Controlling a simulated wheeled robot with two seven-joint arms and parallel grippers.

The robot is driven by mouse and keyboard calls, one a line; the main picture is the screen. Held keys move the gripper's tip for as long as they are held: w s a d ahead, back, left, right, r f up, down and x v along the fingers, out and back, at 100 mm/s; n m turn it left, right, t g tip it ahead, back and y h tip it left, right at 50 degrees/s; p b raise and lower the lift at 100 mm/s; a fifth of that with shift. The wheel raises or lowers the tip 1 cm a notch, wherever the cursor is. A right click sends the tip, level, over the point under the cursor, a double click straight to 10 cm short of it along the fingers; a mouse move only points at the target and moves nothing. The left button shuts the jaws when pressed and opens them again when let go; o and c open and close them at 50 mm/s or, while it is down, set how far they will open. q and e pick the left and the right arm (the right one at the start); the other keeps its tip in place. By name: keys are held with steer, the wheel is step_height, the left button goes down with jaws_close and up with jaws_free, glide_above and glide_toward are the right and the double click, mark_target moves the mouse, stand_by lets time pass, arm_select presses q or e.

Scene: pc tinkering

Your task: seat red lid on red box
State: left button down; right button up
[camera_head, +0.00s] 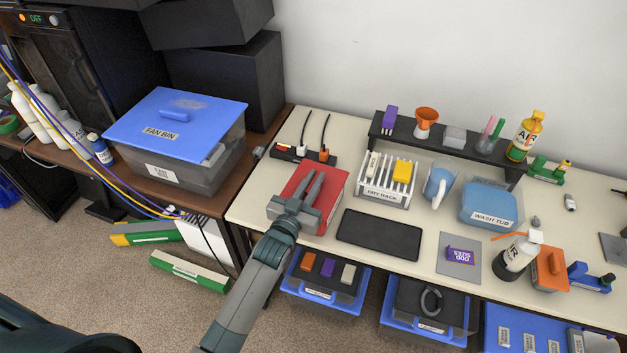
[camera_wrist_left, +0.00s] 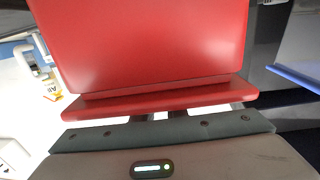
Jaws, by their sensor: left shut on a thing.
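A red box with its red lid (camera_head: 331,187) shows as one red block at the left front of the cream table in the head view. I cannot tell there where the lid ends and the box begins, or whether the lid is seated. My left gripper (camera_head: 312,186) reaches over the block from the front, shut on the lid, its fingers above the red surface. In the left wrist view, a broad flat red face (camera_wrist_left: 150,45) fills the top, with a red ledge (camera_wrist_left: 160,101) right before the gripper. The ledge hides the fingertips. My right gripper is not in view.
A dark flat pad (camera_head: 379,235) lies right of the red block. Behind stand a power strip (camera_head: 303,154) and a white rack (camera_head: 385,180). A blue-lidded bin (camera_head: 210,165) stands on the brown desk at left. Drawer bins (camera_head: 325,283) sit below the table's front edge (camera_head: 345,261).

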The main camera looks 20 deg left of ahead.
arm_select(q)
steer(key=shift+f+b, duration=0.35)
steer(key=shift+f, duration=0.2)
steer(key=c, duration=2.1)
jaws_free()
steer(key=shift+o, duration=0.6)
steer(key=o, duration=0.4)
steer(key=shift+o, duration=0.2)
steer(key=shift+s, duration=0.15)
steer(key=shift+s+a+r+p, duration=0.15)
steer(key=shift+s+p, duration=0.65)
steer(key=shift+s, duration=0.5)
steer(key=shift+s+a+p, duration=0.15)
steer(key=shift+s+p, duration=0.35)
steer(key=shift+s, duration=0.8)
steer(key=shift+s+a+p, duration=0.1)
steer(key=shift+s+p, duration=0.35)
steer(key=shift+s, duration=0.8)
steer(key=shift+f, duration=0.2)
